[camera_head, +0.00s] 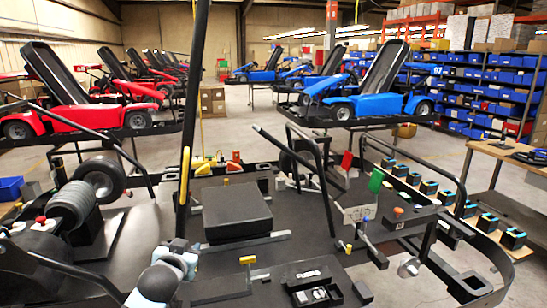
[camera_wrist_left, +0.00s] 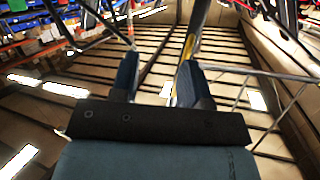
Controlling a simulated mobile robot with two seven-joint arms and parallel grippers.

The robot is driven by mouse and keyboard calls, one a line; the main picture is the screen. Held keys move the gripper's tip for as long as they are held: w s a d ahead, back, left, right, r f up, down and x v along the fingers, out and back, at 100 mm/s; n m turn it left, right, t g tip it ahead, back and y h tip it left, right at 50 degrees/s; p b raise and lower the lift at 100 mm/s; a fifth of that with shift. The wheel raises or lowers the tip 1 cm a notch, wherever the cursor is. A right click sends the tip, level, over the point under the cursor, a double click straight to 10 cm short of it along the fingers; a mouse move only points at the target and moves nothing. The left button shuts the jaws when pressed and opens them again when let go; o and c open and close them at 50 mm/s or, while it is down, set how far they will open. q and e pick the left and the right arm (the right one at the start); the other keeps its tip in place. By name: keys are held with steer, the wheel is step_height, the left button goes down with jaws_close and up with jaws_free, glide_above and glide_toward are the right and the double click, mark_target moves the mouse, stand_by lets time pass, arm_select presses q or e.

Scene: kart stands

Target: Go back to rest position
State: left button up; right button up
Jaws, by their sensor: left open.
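My left gripper (camera_head: 180,246) is at the lower left of the head view, above the black kart frame. In the left wrist view its two blue-grey fingers (camera_wrist_left: 158,78) are apart, so it is open. A tall dark pole (camera_head: 193,110) rises from just behind the gripper to the top of the head view. The pole (camera_wrist_left: 196,35) also shows beyond the finger gap in the left wrist view, nearer the right finger; I cannot tell whether they touch. My right gripper does not show.
The black kart frame (camera_head: 225,285) fills the foreground, with a raised box (camera_head: 235,210), a roller (camera_head: 72,205) and upright bars (camera_head: 315,160). Red karts (camera_head: 75,105) stand at left, a blue kart (camera_head: 375,95) at right. A wooden table (camera_head: 510,205) stands at right. Grey floor (camera_head: 445,150) shows between.

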arm_select(q)
steer(key=s+d+f+m+g+h+p, duration=0.1)
steer(key=s+d+f+g+h, duration=0.15)
steer(key=s+f, duration=1.95)
steer(key=s, duration=0.4)
steer(key=s+d+f+g, duration=0.1)
steer(key=s+f, duration=0.3)
steer(key=s, duration=0.5)
steer(key=shift+s+d+f+h+p, duration=0.15)
steer(key=shift+d+f+h+p, duration=0.05)
steer(key=shift+f+h+p, duration=0.25)
